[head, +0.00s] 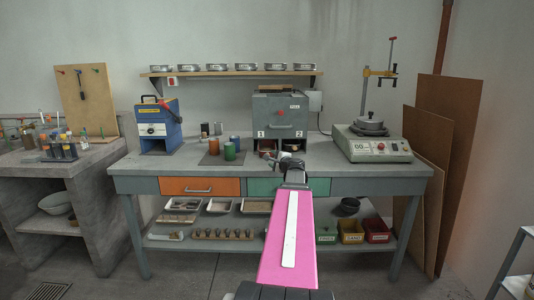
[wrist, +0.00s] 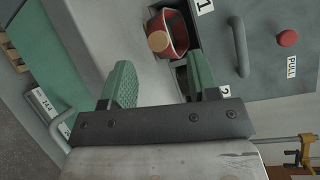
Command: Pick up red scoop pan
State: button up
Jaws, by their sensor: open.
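The red scoop pan (wrist: 178,28) is at the top of the wrist view, with a round tan handle end (wrist: 158,41) facing me. It sits in a low opening of the grey cabinet, near the label 1. In the head view a small reddish shape (head: 267,144) in that opening appears to be the same pan. My gripper (wrist: 160,68) is open and empty, its two green fingers apart. The pan lies beyond the fingertips and is not touched. In the head view my gripper (head: 289,160) is in front of the cabinet, small and partly hidden by my arm.
The grey cabinet (head: 281,108) has a second opening labelled 2, partly behind my right finger in the wrist view. Green and brown cups (head: 230,151) stand to its left, and a scale (head: 372,147) to its right. The bench top between is mostly clear.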

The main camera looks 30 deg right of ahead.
jog(key=w, duration=0.5)
jog(key=w+f, duration=0.1)
jog(key=w, duration=0.2)
jog(key=shift+w+d, duration=0.2)
jog(key=shift+w, duration=0.1)
grip_shut()
